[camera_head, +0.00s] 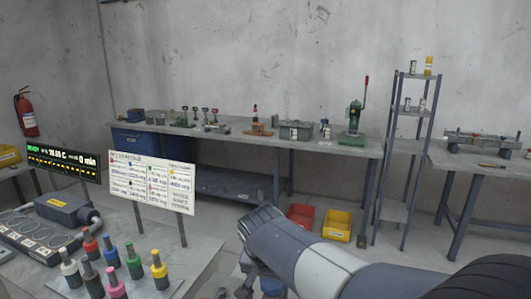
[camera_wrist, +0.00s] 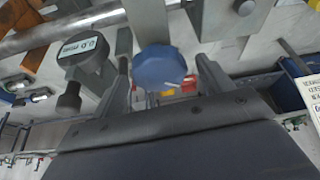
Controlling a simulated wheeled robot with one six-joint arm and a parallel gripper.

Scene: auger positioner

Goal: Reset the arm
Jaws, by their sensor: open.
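My arm reaches in from the lower right of the head view, and my gripper (camera_head: 245,278) hangs partly below its wrist near the bottom edge. In the wrist view my gripper (camera_wrist: 163,70) has its two dark fingers apart. A blue faceted knob (camera_wrist: 160,65) shows between the fingers, with a grey bar above it; I cannot tell whether the fingers touch it. A dark grey round-topped part with a white label (camera_wrist: 82,46) stands left of the knob. A small blue part (camera_head: 272,286) shows beneath my arm in the head view, mostly hidden.
Several coloured-top bottles (camera_head: 134,262) stand on the near left table, by a white sign board (camera_head: 152,180) and a display (camera_head: 63,161). A long workbench (camera_head: 340,146) with tools lines the back wall. Red (camera_head: 301,216) and yellow (camera_head: 337,226) bins sit on the floor. A shelf rack (camera_head: 395,212) stands at right.

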